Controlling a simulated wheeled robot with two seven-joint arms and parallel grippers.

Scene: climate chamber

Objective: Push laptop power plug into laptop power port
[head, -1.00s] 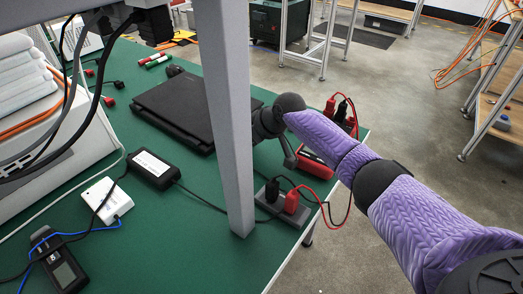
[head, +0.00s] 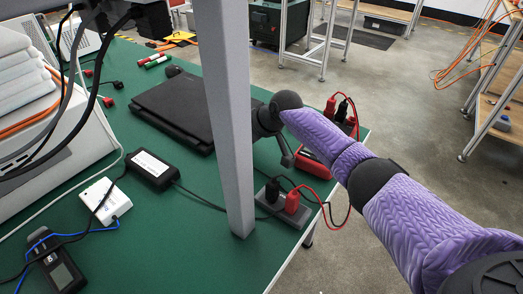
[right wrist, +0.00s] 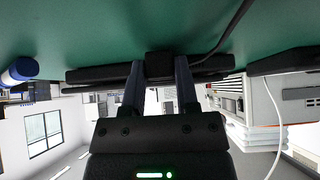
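The closed black laptop (head: 168,104) lies on the green table, partly behind the grey post in the head view. In the right wrist view its dark edge (right wrist: 90,75) runs across behind my fingers. My right gripper (right wrist: 160,72) has a small black block, apparently the power plug (right wrist: 160,62), between its fingertips, with no visible gap. The plug is in front of the laptop's edge; I cannot tell whether they touch. The port is hidden. My left gripper is out of view.
The grey post (head: 230,140) rises in front of the laptop. A socket strip (head: 283,207) with red and black plugs lies at the table's right edge. A white box (head: 105,201) and a handheld meter (head: 55,264) lie at front left.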

